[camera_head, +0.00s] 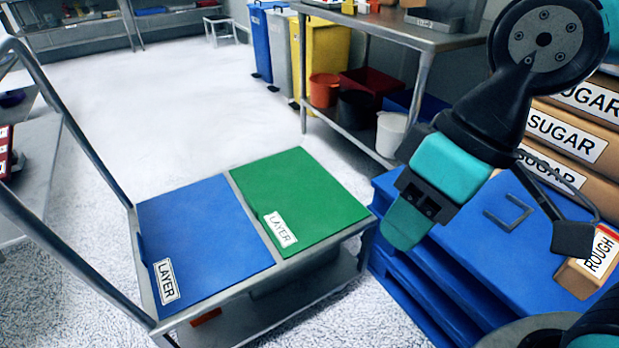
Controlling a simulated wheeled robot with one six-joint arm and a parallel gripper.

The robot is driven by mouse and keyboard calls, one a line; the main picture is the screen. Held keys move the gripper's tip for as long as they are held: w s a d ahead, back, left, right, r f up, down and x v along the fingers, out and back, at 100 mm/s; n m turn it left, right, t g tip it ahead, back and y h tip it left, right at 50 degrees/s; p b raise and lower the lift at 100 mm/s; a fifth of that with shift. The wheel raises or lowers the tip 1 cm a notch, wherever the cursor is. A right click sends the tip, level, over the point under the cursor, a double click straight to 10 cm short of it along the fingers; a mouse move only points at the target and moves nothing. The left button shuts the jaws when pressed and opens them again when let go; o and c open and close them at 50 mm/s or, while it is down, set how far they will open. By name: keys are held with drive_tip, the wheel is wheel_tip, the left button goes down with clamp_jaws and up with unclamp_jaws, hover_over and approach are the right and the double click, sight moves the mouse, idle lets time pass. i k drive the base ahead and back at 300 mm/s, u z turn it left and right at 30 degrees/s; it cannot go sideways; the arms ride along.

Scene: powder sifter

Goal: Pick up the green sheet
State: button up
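The green sheet (301,198) lies flat on the right half of the cart's top, with a white LAYER label on its near left edge. A blue sheet (198,232) lies beside it on the left half, also labelled LAYER. My gripper (405,222) is to the right of the green sheet, apart from it in the picture, near the cart's right corner. A teal fingertip shows pointing down; the gap between fingers is not visible. Nothing is seen held in it.
The cart (258,296) has a tall metal handle on its left. A blue pallet (465,245) stands at right, with SUGAR boxes (565,138) and a ROUGH box (590,268). A metal table (400,30) with buckets beneath is behind.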

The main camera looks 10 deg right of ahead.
sight(299, 205)
drive_tip(key=u, duration=0.2)
drive_tip(key=i, duration=0.9)
drive_tip(key=u, duration=0.5)
